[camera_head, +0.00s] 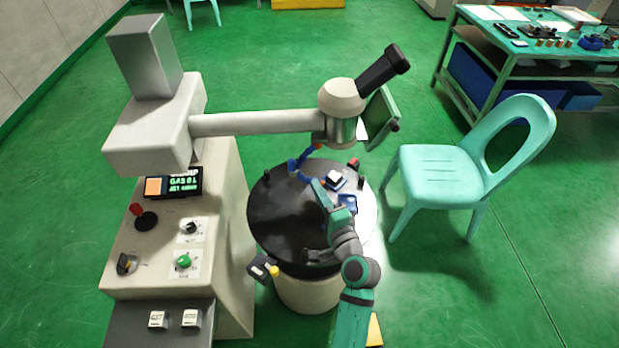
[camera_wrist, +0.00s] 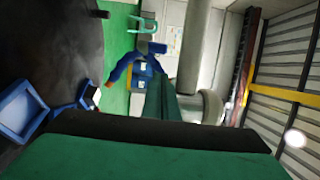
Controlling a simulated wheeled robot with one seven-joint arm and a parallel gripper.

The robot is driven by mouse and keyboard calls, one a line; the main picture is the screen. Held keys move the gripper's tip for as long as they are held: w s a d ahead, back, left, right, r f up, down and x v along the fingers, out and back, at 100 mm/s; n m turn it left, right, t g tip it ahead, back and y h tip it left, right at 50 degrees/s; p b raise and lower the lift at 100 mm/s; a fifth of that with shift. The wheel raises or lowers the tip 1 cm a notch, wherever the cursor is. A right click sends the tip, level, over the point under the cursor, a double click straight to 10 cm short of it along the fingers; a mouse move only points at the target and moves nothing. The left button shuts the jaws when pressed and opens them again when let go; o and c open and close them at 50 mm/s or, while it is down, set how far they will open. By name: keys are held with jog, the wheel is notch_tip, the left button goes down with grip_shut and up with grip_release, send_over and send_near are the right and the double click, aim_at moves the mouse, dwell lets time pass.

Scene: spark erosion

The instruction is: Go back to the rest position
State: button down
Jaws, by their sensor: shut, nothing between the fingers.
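My gripper (camera_head: 318,190) is shut and empty. In the head view it is over the round black table (camera_head: 272,215), at the end of my arm, which reaches up from the bottom of the picture. It is beside two small blue trays and just below a bent blue piece. In the wrist view, a large green and black part of my own arm fills the bottom, and the fingertips are hard to make out.
The bent blue piece (camera_head: 301,168) stands behind. A microscope head (camera_head: 341,98) overhangs the table. A control console (camera_head: 170,240) is left, a chair (camera_head: 440,165) right.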

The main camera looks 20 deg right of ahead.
jog(key=shift+s+a, duration=0.25)
jog(key=shift+s, duration=0.55)
jog(key=shift+s+a, duration=0.25)
jog(key=shift+s, duration=0.6)
jog(key=shift+s+a, duration=0.25)
jog(key=shift+s, duration=0.55)
jog(key=s+a+f+n+g+h, duration=0.1)
jog(key=s+a+f+n+g, duration=0.2)
jog(key=s+a+f+n, duration=0.75)
jog(key=s+a+r+n+y, duration=0.1)
jog(key=s+a+n, duration=0.3)
jog(key=s, duration=0.6)
jog(key=s+a+r+n+y, duration=0.1)
jog(key=s+a+r+n, duration=0.2)
jog(key=s+a, duration=0.6)
jog(key=shift+s+a+r+n, duration=0.25)
jog(key=shift+s+n, duration=0.3)
jog(key=shift+s, duration=0.7)
